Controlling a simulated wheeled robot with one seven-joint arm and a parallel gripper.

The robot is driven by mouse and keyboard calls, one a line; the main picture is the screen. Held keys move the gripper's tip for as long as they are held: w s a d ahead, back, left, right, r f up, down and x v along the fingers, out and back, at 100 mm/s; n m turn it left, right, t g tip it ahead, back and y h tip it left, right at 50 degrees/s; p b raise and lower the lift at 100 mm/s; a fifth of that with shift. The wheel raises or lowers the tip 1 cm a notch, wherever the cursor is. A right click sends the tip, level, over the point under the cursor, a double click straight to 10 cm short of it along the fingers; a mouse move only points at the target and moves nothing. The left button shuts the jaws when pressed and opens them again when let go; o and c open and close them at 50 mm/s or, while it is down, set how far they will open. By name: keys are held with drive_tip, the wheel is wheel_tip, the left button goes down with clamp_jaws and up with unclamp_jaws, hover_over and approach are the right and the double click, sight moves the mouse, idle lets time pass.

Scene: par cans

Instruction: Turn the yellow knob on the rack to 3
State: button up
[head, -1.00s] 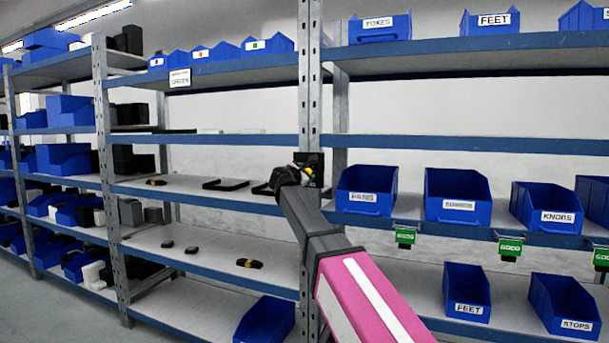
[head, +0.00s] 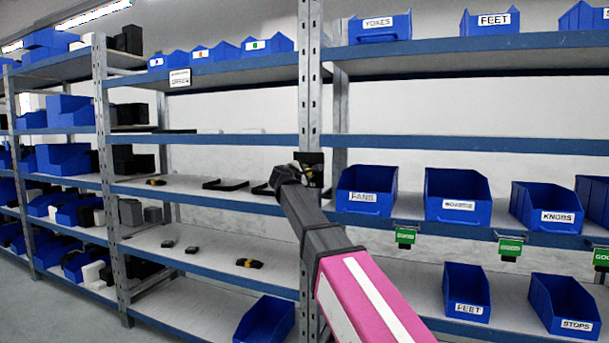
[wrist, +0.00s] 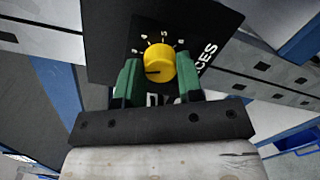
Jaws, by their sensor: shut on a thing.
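The yellow knob (wrist: 160,66) sits on a black panel (wrist: 205,32) with a dial of small white marks around it. A dark pointer line on the knob points to the left in the wrist view; the dial numerals are too blurred to read surely. My gripper (wrist: 159,80) has its two green fingers on either side of the knob, shut on it. In the head view the panel (head: 318,160) is fixed to the rack post, and my gripper (head: 303,172) is at it, largely hiding the knob.
The panel's post (head: 310,100) stands between two shelf bays. Blue bins labelled FANS (head: 366,190) and KNOBS (head: 546,207) stand to the right. Black handles (head: 225,184) lie on the shelf to the left. Green tags (head: 405,236) hang below the right shelf edge.

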drive_tip(key=shift+m, duration=1.5)
drive_tip(key=o, duration=0.9)
drive_tip(key=v, duration=1.1)
drive_tip(key=shift+d, duration=0.15)
